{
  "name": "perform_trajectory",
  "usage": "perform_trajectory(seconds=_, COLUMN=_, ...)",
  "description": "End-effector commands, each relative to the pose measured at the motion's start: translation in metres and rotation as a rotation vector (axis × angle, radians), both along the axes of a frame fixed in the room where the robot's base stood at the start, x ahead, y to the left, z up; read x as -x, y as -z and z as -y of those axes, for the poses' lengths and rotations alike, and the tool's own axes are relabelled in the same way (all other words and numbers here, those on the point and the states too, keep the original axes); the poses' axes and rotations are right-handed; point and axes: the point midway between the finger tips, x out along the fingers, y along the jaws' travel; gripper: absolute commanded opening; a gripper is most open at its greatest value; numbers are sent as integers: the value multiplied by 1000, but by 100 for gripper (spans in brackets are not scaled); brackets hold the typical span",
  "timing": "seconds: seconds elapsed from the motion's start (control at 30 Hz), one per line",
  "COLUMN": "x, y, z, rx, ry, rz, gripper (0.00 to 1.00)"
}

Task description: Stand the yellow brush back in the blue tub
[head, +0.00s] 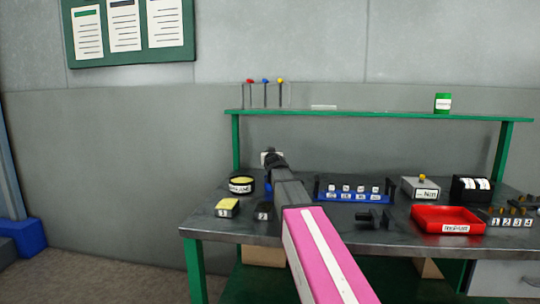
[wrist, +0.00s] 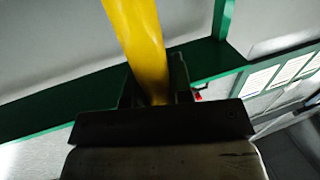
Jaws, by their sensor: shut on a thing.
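In the wrist view, my gripper (wrist: 155,80) is shut on a smooth yellow shaft, which I take for the yellow brush (wrist: 138,40). It runs up out of the top of the picture, so its far end is hidden. In the head view, my gripper (head: 272,158) is a small dark shape above the back left of the bench, and the brush cannot be made out there. No blue tub shows clearly. A low blue rack (head: 351,197) with several small labelled pieces stands at the middle of the bench.
The dark bench (head: 310,232) carries a black round container (head: 241,186), a yellow-topped block (head: 227,207), a red tray (head: 447,220) and a grey box (head: 420,189). A green shelf (head: 380,115) spans above, with a green jar (head: 443,103) and ball-topped pins. Bare bench shows at front left.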

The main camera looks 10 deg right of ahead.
Motion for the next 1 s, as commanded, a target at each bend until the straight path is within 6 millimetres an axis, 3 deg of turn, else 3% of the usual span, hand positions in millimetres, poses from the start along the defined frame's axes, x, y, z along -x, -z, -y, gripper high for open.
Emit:
perform_trajectory(seconds=0.3, x=0, y=6, z=0, rx=1, ry=0, rz=1, gripper=0)
perform_trajectory(seconds=0.33, x=0, y=6, z=0, rx=1, ry=-1, rz=1, gripper=24)
perform_trajectory(seconds=0.4, x=0, y=6, z=0, rx=1, ry=0, rz=1, gripper=46)
perform_trajectory(seconds=0.43, x=0, y=6, z=0, rx=1, ry=0, rz=1, gripper=50)
perform_trajectory(seconds=0.77, x=2, y=6, z=0, rx=1, ry=0, rz=0, gripper=50)
perform_trajectory(seconds=1.0, x=24, y=7, z=-1, rx=1, ry=0, rz=0, gripper=50)
